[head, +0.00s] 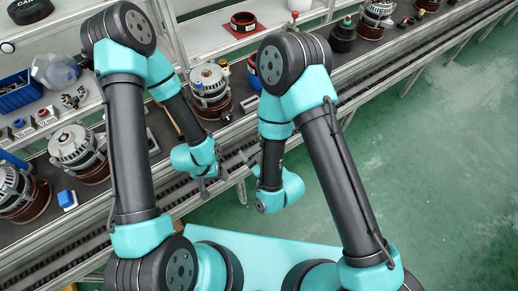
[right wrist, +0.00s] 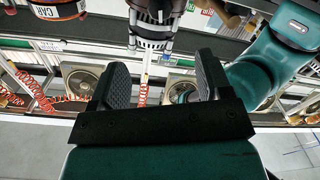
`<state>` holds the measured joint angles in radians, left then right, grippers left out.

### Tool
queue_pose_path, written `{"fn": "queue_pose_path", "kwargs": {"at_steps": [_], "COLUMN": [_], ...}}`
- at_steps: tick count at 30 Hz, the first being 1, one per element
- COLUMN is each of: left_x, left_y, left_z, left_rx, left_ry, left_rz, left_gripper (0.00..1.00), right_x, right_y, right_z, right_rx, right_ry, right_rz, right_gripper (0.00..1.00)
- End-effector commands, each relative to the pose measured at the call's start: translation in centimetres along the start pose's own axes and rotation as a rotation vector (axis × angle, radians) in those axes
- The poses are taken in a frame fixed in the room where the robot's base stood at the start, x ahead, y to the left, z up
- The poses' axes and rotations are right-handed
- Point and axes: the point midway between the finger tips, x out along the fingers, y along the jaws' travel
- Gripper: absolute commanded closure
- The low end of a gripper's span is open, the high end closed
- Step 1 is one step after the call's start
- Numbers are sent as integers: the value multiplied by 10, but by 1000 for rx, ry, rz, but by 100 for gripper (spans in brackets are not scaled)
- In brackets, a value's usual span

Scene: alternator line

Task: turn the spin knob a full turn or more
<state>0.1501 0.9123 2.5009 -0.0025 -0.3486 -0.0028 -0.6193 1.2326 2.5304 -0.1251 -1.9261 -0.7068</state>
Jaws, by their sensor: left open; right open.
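No part is clearly recognisable as the spin knob. A silver-topped alternator (head: 209,80) with a brown lower body stands on the line beyond my grippers, a small blue part at its left side. My left gripper (head: 212,181) is open in front of the line, apart from the alternator. My right gripper (head: 246,162) is just right of it and slightly higher, also apart from the alternator. In the right wrist view its two dark fingers (right wrist: 162,78) are spread, with nothing gripped between them. A metal and dark unit (right wrist: 150,36) shows beyond them.
More alternators (head: 77,146) stand at left on the conveyor line. My two grippers are close together. Green floor (head: 440,160) is open at right.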

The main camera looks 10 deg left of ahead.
Motion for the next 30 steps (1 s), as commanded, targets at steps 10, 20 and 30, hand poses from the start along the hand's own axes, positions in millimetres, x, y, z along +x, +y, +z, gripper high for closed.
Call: {"fn": "queue_pose_path", "kwargs": {"at_steps": [10,20,30], "left_x": [0,0,0], "left_y": [0,0,0], "left_z": [0,0,0], "left_rx": [0,0,0], "left_ry": [0,0,0], "left_rz": [0,0,0], "left_gripper": [29,29,29], "right_x": [-7,-9,-15], "right_y": [-2,-1,5], "right_z": [-1,1,8], "right_rx": [0,115,557], "right_ry": [3,4,15], "right_rz": [-7,-2,14], "right_gripper": [29,28,28]}}
